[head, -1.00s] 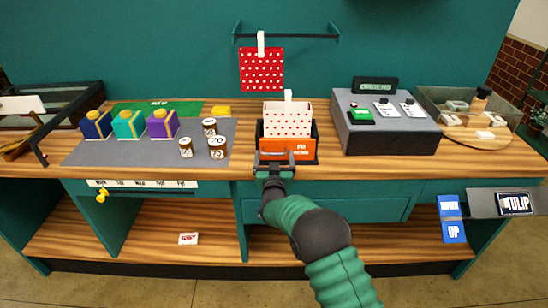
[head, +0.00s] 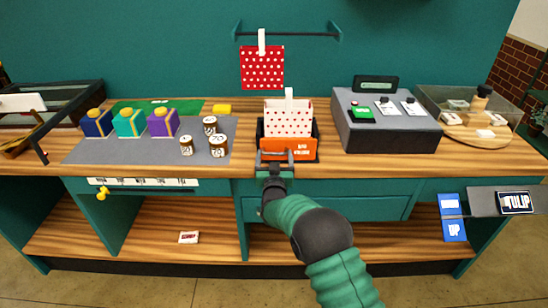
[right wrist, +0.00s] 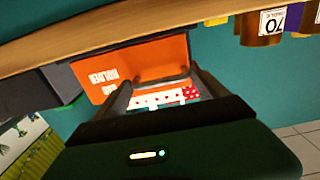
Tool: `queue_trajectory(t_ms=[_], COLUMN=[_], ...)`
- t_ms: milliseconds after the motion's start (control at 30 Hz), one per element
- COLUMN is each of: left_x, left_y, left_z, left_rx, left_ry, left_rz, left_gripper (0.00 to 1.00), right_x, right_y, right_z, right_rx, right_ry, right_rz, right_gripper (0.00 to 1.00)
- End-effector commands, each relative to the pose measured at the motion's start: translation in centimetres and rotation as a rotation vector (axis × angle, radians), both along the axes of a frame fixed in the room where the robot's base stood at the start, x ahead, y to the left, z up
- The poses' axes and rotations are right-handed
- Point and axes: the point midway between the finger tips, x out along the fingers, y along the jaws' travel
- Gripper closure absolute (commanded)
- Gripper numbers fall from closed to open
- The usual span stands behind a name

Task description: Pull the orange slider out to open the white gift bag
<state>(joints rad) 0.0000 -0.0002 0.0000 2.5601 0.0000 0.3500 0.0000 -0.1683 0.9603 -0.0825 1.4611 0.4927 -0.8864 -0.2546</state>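The white gift bag with red dots (head: 288,118) stands in a dark holder near the middle of the counter, with a white strip rising above it. The orange slider (head: 300,144) is the holder's front, with white lettering; it also shows in the right wrist view (right wrist: 150,62). My right gripper (head: 276,154) is at the slider's lower front. In the right wrist view its two fingers (right wrist: 160,82) are spread, with a thin dark bar on the orange face between them. Whether they touch it, I cannot tell. My left gripper is out of view.
A red dotted bag (head: 262,68) hangs from a rail behind. Several small jars (head: 218,146) stand on a grey mat left of the holder. A grey console (head: 386,130) stands to the right. Drawer fronts (head: 335,208) lie below the counter edge.

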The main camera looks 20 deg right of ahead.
Motion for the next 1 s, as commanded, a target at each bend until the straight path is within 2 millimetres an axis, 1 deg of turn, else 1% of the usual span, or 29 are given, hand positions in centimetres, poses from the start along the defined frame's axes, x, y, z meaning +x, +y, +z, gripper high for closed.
queue_trajectory(t_ms=[67,333,467,567,800,900,1000], left_x=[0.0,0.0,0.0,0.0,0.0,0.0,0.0], left_y=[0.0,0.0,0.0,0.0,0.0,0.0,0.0], left_z=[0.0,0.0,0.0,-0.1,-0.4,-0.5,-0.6], left_rx=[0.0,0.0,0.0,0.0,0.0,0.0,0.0], left_ry=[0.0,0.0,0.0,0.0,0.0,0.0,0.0], left_rz=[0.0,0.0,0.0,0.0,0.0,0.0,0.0], left_gripper=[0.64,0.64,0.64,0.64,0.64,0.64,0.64], right_x=[0.0,0.0,-0.9,-2.8,-9.7,-12.3,-14.4], right_y=[0.0,0.0,0.3,0.8,2.6,3.3,3.8], right_z=[-0.1,0.0,-0.1,0.0,-0.1,-0.2,-0.3], right_rx=[0.0,0.0,0.001,0.0,0.0,0.001,0.0], right_ry=[0.002,0.001,0.003,0.002,0.003,0.003,0.004], right_rz=[-0.001,0.0,0.001,0.001,0.003,0.002,0.002], right_gripper=[0.1,0.1,0.1,0.1,0.1,0.1,0.1])
